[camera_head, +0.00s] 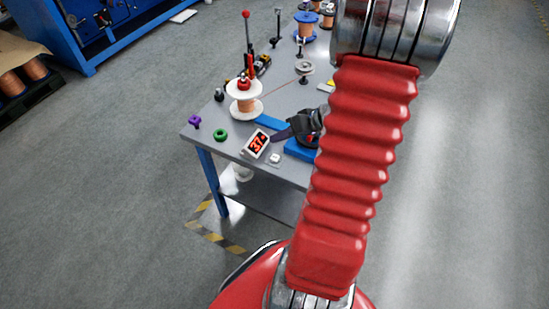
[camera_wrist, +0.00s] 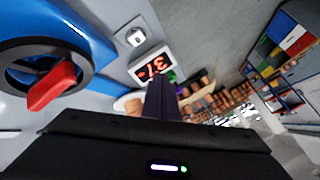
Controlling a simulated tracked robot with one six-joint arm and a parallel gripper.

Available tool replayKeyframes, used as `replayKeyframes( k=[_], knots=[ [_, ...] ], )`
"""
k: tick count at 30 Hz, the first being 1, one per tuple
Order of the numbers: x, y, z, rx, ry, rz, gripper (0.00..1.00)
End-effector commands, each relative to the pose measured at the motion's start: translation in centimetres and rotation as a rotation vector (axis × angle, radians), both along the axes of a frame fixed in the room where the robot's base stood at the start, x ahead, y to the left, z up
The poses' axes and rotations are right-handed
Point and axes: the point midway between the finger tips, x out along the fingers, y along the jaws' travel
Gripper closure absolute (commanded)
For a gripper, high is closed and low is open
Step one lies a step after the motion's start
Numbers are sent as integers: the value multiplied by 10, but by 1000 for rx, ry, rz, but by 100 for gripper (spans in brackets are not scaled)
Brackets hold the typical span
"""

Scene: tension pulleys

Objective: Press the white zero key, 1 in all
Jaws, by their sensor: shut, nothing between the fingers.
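The white zero key (camera_wrist: 136,36) is a small white block with a dark mark on its top, at the upper left of the wrist view. In the head view the key (camera_head: 275,158) sits on the grey table near its front edge, just right of the display (camera_head: 256,144) with red digits. My gripper (camera_head: 279,135) is above the table behind the display and key, its dark fingers pointing left. In the wrist view my gripper (camera_wrist: 162,82) is shut and empty, and its tip overlaps the display's lower edge in the picture. The fingers appear apart from the key.
In the wrist view a red knob (camera_wrist: 52,86) on a black dial sits on blue. A green ring (camera_head: 220,134), a purple knob (camera_head: 194,122) and a white spool (camera_head: 244,106) stand to the left.

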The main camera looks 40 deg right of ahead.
Motion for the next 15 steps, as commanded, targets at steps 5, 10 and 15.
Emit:
replayKeyframes(
  k=[5,10,15],
  knots=[
    [0,0,-20,2,2,0,100],
    [0,1,-38,4,3,-1,100],
    [0,0,-54,1,1,-1,100]
  ],
)
